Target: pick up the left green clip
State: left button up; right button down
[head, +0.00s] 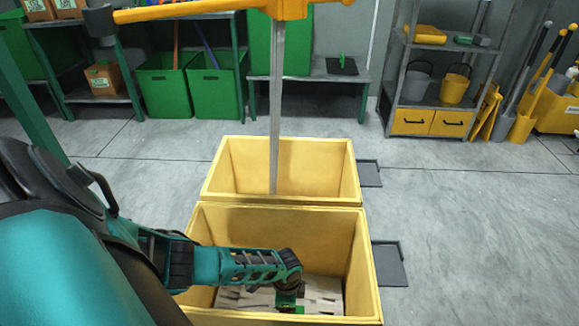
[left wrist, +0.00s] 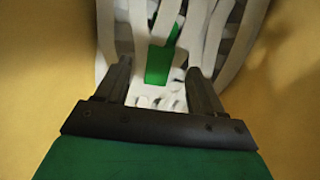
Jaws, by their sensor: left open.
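The green clip (left wrist: 160,62) shows in the left wrist view, on pale webbing strips (left wrist: 142,25) inside the near yellow bin (head: 367,285). My left gripper (left wrist: 161,80) is open. Its two dark fingers stand on either side of the lower end of the clip in the picture, with visible gaps. I cannot tell how far the fingers are above it. In the head view my left arm reaches down into the near bin, and the left gripper (head: 288,304) is low inside it, over the webbing. The clip cannot be made out there. My right gripper is not in view.
A second yellow bin (head: 345,170) stands directly behind the near one. The near bin's walls enclose my left gripper.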

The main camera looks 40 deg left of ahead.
pick_arm(q)
notch_tip(320, 180, down, 4)
jog(key=b, duration=0.2)
jog(key=shift+b, duration=0.3)
jog(key=shift+f, duration=0.3)
jog(key=shift+c, duration=0.3)
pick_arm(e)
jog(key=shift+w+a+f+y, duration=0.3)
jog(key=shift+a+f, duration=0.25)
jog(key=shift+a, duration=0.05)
pick_arm(q)
jog(key=c, duration=1.1)
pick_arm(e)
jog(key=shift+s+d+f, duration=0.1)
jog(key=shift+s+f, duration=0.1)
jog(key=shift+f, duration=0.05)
pick_arm(q)
jog(key=shift+r, duration=0.1)
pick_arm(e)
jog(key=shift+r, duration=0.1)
